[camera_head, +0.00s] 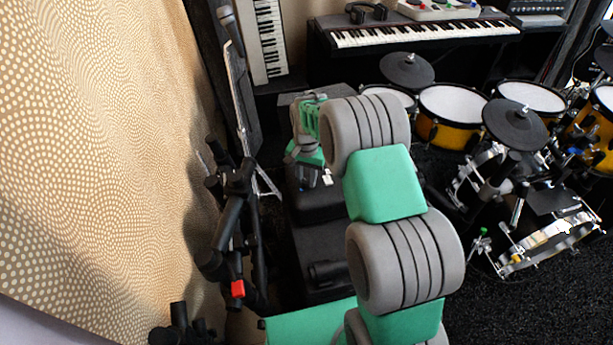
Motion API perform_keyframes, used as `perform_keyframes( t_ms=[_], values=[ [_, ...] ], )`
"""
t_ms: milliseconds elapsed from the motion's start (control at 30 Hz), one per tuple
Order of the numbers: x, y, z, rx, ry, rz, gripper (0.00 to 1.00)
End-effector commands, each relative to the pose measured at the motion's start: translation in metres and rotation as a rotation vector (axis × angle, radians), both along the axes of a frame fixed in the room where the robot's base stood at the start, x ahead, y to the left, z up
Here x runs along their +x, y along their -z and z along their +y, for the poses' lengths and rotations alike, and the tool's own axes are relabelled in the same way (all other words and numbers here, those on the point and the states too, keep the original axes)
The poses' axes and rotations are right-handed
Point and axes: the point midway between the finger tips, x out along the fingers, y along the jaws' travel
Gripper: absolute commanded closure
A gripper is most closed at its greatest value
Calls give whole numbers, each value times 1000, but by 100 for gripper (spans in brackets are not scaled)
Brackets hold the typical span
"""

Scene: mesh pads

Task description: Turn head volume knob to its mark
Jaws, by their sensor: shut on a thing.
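My gripper (310,175) points down at the front top of a black amplifier stack (318,205), left of the picture's centre. It is shut, with its fingertips small and dark against the black cabinet. The head volume knob is too small and too covered by the fingers to make out, and the fingers appear closed around it. The knob's mark and its pointer cannot be seen. My green and grey arm covers the right side of the stack.
Black stands (235,215) stand close to the left of the stack, beside a dotted curtain (110,130). A drum kit (530,120) fills the right side. A keyboard (425,33) stands at the back. Dark carpet (500,315) is clear at the lower right.

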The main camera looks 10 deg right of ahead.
Motion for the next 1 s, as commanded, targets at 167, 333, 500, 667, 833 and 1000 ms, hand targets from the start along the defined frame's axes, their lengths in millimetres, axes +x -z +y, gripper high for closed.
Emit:
perform_keyframes(
  t_ms=[167, 333, 500, 667, 833, 1000],
  values=[
    [0, -1, 0, 0, 166, 0, 100],
    [0, -1, 0, 1, 326, -1, 100],
    [0, -1, 0, 0, 480, -1, 100],
    [0, -1, 0, 0, 604, -1, 100],
    [0, -1, 0, 1, 704, 0, 100],
    [0, 0, 0, 1, 766, 0, 100]
  ],
)
